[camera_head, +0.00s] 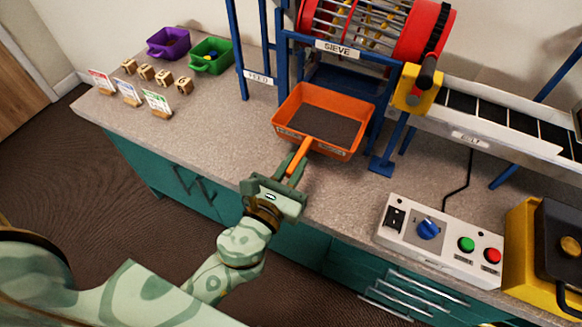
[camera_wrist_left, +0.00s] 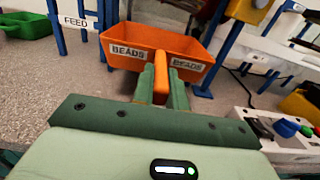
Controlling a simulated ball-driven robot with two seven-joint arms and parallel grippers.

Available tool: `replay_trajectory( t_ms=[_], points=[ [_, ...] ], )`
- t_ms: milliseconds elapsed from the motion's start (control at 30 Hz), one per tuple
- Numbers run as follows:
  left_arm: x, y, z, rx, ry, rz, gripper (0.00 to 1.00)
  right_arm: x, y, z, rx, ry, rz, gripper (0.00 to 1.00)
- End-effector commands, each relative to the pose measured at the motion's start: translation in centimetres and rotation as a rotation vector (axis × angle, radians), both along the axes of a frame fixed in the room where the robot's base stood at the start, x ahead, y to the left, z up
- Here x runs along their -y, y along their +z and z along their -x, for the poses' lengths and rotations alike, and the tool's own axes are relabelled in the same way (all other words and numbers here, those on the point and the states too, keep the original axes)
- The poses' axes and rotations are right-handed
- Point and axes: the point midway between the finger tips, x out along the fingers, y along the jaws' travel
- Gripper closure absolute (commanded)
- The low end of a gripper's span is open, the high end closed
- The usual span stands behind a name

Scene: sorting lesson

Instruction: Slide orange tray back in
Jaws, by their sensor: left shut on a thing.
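The orange tray (camera_head: 345,148) sits on the counter at the foot of the sieve frame, partly out in front of it. Its inside looks dark, and its handle (camera_head: 303,152) points towards me. In the left wrist view the tray (camera_wrist_left: 133,61) shows two labels reading BEADS on its front. My left gripper (camera_head: 296,168) is shut on the tray's handle; the fingers flank the handle (camera_wrist_left: 160,74) in the left wrist view. The sieve (camera_head: 365,25), a red-ended barred drum in a blue frame, stands above and behind the tray. My right gripper is not in view.
A purple bin (camera_head: 168,43) and a green bin (camera_head: 211,56) stand at the back left, near small cards and several wooden number blocks. A control box (camera_head: 440,240) with a knob and buttons is at right. A blue frame foot (camera_head: 382,168) stands right of the tray.

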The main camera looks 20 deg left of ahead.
Motion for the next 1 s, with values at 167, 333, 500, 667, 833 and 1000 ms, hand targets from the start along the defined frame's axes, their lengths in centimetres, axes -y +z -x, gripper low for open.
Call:
replay_trajectory(
  t_ms=[167,333,500,667,833,1000],
  points=[
    [0.0,0.3,-1.6,0.004,0.001,0.0,1.0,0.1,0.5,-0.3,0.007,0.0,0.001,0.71],
    [0.1,0.1,-3.0,0.002,0.001,0.0,1.0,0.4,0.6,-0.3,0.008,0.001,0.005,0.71],
    [0.1,0.1,-4.5,0.002,0.001,0.0,1.0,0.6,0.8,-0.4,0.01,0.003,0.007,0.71],
    [0.2,0.0,-5.8,0.002,0.0,0.001,1.0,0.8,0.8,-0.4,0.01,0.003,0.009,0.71],
    [0.2,0.0,-7.2,0.002,0.0,0.001,1.0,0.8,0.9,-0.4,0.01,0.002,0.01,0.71],
    [0.3,-0.1,-8.7,0.001,0.0,0.0,1.0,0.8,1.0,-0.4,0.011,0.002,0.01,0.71]
  ],
)
